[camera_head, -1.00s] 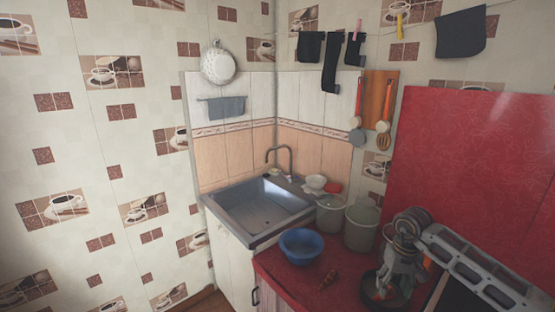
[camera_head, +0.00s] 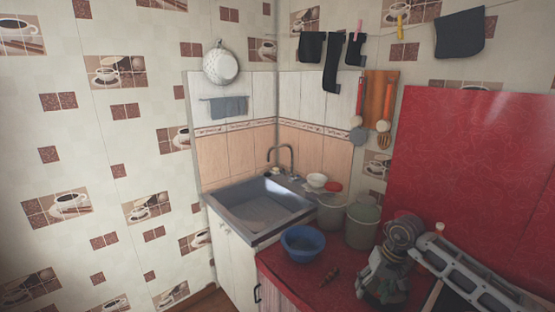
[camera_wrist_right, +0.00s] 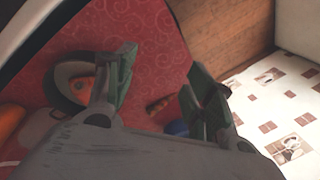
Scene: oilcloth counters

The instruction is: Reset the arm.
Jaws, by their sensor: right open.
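My right gripper (camera_head: 378,284) is at the lower right of the head view, above the red counter (camera_head: 318,291). In the right wrist view its two green-grey fingers (camera_wrist_right: 163,80) stand apart with nothing between them. A round dark dish (camera_wrist_right: 62,92) with an orange piece (camera_wrist_right: 82,88) in it lies beside the left finger there. In the head view my right gripper and arm hide that dish. My left gripper is in neither view.
A blue bowl (camera_head: 302,251) and a small brown item (camera_head: 329,277) are on the counter left of my gripper. A red panel (camera_head: 470,170) rises behind my arm.

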